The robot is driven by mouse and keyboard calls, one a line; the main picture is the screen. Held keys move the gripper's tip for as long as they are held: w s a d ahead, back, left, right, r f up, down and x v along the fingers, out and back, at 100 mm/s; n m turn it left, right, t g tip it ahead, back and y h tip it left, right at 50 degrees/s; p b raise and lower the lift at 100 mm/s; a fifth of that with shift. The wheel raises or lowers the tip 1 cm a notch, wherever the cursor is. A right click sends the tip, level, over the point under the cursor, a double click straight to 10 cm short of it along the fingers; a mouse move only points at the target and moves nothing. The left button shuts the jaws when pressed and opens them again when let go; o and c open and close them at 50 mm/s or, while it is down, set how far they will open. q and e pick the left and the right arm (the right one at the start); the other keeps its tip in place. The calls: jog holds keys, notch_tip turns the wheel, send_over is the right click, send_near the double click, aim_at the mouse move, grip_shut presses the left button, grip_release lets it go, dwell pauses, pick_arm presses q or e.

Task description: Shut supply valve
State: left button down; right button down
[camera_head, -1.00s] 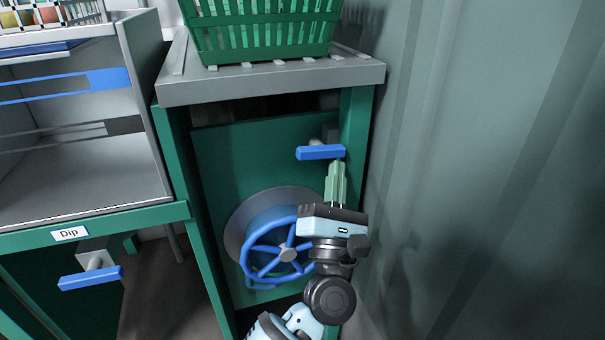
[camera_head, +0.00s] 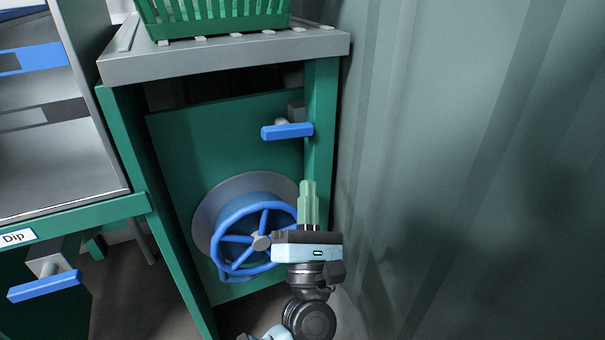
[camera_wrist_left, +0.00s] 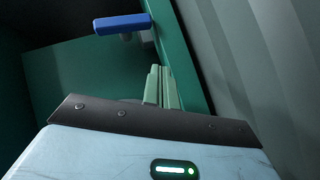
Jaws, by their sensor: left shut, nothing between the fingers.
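A blue handwheel (camera_head: 237,239) sits on a round grey flange on the green panel of the stand. Above it, a blue lever handle (camera_head: 287,131) lies roughly level on a grey fitting near the panel's upper right. The lever also shows in the left wrist view (camera_wrist_left: 123,24), beyond the fingers. I cannot tell which of these is the supply valve. My left gripper (camera_head: 309,190) is shut and empty, its green fingers pointing up below the lever and apart from it. The gripper body overlaps the wheel's right edge in the head view. My right gripper is not in view.
A grey slatted top (camera_head: 225,58) with a green crate (camera_head: 215,14) overhangs the panel. A corrugated wall (camera_head: 450,180) stands close on the right. At left is a bench with a "Dip" label (camera_head: 14,238) and another blue lever (camera_head: 44,286).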

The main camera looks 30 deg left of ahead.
pick_arm(q)
jog(key=s+d+f, duration=0.3)
jog(key=f, duration=0.1)
jog(key=shift+s+d+f+p, duration=0.15)
jog(key=shift+d+f+p, duration=0.1)
jog(key=shift+f+p, duration=0.05)
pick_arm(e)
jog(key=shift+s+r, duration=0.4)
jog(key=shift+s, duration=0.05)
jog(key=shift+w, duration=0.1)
